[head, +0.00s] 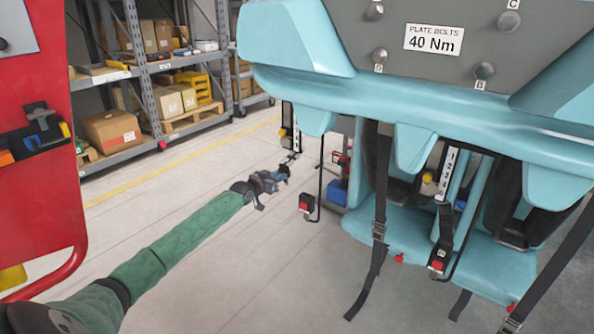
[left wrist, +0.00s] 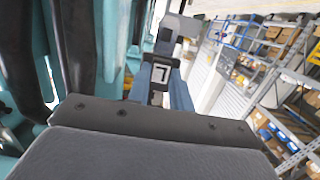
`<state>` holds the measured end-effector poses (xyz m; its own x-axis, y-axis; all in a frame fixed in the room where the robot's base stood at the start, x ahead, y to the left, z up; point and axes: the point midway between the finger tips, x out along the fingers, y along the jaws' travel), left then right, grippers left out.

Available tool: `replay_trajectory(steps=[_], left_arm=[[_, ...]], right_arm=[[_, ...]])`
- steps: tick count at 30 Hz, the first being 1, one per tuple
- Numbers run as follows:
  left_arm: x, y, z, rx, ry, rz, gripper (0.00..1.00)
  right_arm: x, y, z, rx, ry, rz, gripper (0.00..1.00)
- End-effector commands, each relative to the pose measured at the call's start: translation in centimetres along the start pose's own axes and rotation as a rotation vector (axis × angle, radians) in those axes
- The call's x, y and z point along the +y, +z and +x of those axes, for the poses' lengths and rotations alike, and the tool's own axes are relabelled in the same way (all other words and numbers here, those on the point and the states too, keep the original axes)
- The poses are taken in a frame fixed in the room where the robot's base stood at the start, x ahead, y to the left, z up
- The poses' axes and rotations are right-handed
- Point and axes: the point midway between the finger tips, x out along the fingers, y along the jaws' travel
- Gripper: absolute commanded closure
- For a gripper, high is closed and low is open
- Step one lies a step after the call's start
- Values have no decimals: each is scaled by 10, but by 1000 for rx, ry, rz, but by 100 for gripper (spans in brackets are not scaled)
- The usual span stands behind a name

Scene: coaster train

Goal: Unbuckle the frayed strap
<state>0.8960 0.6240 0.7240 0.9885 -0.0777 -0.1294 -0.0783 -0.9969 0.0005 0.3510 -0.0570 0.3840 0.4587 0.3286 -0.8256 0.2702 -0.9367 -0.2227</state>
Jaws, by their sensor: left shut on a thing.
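In the head view my left gripper (head: 280,174), on a green-sleeved arm, is left of the teal seat (head: 410,240). In the left wrist view the gripper (left wrist: 160,82) is shut on a dark piece (left wrist: 158,75) with a white-framed mark. I cannot tell whether this is part of a strap or buckle. A black strap (head: 382,180) with a buckle (head: 378,230) hangs in front of the seat, its tail loose. Another strap (head: 555,260) with a buckle (head: 512,325) is at the right. I cannot make out fraying on either. My right gripper is not in view.
A red-buttoned block (head: 306,204) on a black bar hangs beside the gripper. A numbered scale (head: 445,175) stands between the seats. A red cart (head: 45,130) is at the left, shelving (head: 165,75) behind. The floor (head: 220,250) before the seat is clear.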

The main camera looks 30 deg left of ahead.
Motion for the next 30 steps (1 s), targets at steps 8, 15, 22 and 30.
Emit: replay_trajectory(steps=[8,15,22,30], left_arm=[[0,0,0,1,0,0,100],[0,0,0,1,0,0,100],[0,6,1,0,0,0,100],[0,32,4,0,-1,0,100]], right_arm=[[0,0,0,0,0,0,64],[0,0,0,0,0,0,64],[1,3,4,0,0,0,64],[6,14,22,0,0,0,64]])
